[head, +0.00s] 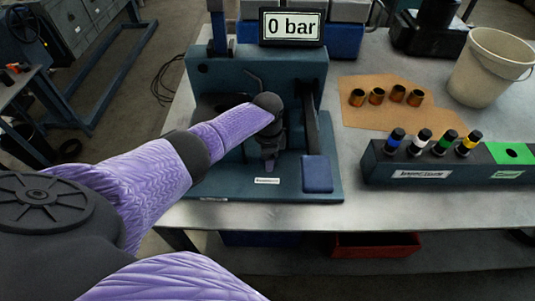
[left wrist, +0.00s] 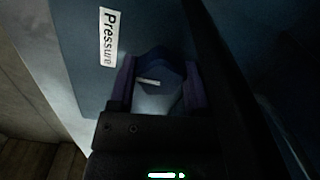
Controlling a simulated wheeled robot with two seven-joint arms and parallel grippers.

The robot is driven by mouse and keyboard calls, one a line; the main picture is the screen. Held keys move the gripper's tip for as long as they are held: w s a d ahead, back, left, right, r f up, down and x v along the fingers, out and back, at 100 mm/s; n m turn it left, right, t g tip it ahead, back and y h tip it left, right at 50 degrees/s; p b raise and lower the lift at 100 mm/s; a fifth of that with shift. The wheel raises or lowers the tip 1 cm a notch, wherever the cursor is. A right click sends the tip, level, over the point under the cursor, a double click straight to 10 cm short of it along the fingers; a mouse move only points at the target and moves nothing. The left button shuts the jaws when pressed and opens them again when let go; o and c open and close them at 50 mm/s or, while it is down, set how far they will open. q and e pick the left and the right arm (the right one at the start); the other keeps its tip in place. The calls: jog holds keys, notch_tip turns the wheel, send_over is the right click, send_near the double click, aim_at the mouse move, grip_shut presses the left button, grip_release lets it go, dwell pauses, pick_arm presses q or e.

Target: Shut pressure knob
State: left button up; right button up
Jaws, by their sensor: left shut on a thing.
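The pressure knob (left wrist: 158,68) is dark blue with a short white mark, and it sits between the two purple fingers of my left gripper (left wrist: 160,88) in the left wrist view. The fingers are shut on its sides. In the head view my left gripper (head: 269,163) points down at the front of the blue test stand (head: 308,75), and the knob is mostly hidden by it. A white label (left wrist: 108,37) reading "Pressure" is beside the knob. The display (head: 291,27) reads 0 bar. My right gripper is not in view.
A dark lever (head: 312,118) and a blue pad (head: 317,174) are just right of my left gripper. Several small sleeves (head: 376,96) stand on a brown sheet. A rack (head: 400,170) with colour-banded injectors and a white bucket (head: 490,70) stand farther right.

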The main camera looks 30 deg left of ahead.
pick_arm(q)
jog(key=o, duration=1.3)
jog(key=shift+c, duration=0.2)
jog(key=shift+r, duration=0.1)
notch_tip(320, 180, up, 9)
jog(key=p, duration=0.4)
jog(key=shift+r, duration=0.4)
